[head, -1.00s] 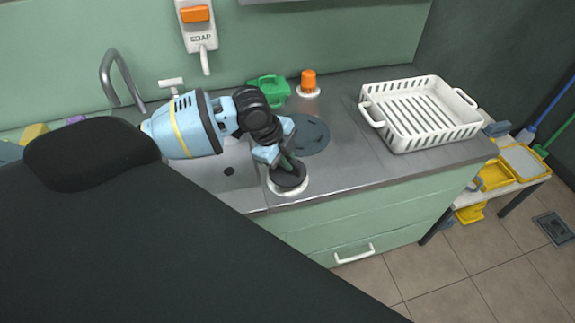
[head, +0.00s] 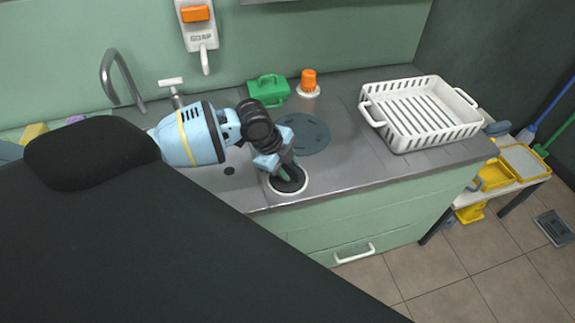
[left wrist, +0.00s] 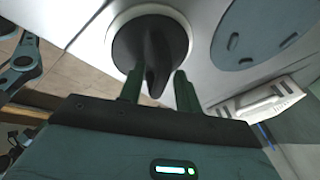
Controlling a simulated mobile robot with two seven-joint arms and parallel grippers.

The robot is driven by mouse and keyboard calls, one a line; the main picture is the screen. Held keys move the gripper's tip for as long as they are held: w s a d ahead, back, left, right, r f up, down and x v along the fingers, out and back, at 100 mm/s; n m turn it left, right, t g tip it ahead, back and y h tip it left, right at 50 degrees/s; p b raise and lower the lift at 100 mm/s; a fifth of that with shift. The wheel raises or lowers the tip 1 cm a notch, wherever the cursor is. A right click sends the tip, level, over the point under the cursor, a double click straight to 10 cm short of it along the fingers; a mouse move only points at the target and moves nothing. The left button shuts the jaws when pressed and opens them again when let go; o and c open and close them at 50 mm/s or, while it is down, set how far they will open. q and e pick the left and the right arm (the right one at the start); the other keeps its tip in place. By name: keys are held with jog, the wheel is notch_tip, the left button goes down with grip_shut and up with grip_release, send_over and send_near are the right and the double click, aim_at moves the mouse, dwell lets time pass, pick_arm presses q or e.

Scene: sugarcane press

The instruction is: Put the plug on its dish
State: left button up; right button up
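The plug (left wrist: 128,44) is a black disc with an upright black grip. It sits within the white ring of its dish (head: 273,190) near the counter's front edge, and appears to lie flat there. In the left wrist view the dish rim (left wrist: 113,22) surrounds the disc. My left gripper (head: 289,176) is right over the plug. Its green fingers (left wrist: 158,90) stand apart on either side of the plug's grip, with gaps visible. In the head view the gripper hides part of the plug.
A dark round plate (head: 310,135) lies flat just behind the dish. A white slotted basket (head: 420,112) stands to the right. A green box (head: 268,90) and an orange-topped item (head: 308,82) stand at the back. The sink and tap (head: 120,75) are to the left.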

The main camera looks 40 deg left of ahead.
pick_arm(q)
jog(key=shift+r, duration=0.15)
jog(key=p+v, duration=0.1)
jog(key=v, duration=1.1)
jog(key=s+d+f+n+g, duration=0.1)
jog(key=s+d+f+n, duration=0.4)
jog(key=s+d+f, duration=0.75)
jog(key=s+f+n+y, duration=0.1)
jog(key=s+f+n, duration=0.25)
jog(key=s, duration=0.35)
jog(key=s+f+n, duration=0.3)
jog(key=s+n, duration=0.2)
jog(key=s, duration=0.2)
notch_tip(320, 180, down, 8)
jog(key=n+t, duration=0.2)
jog(key=t, duration=0.4)
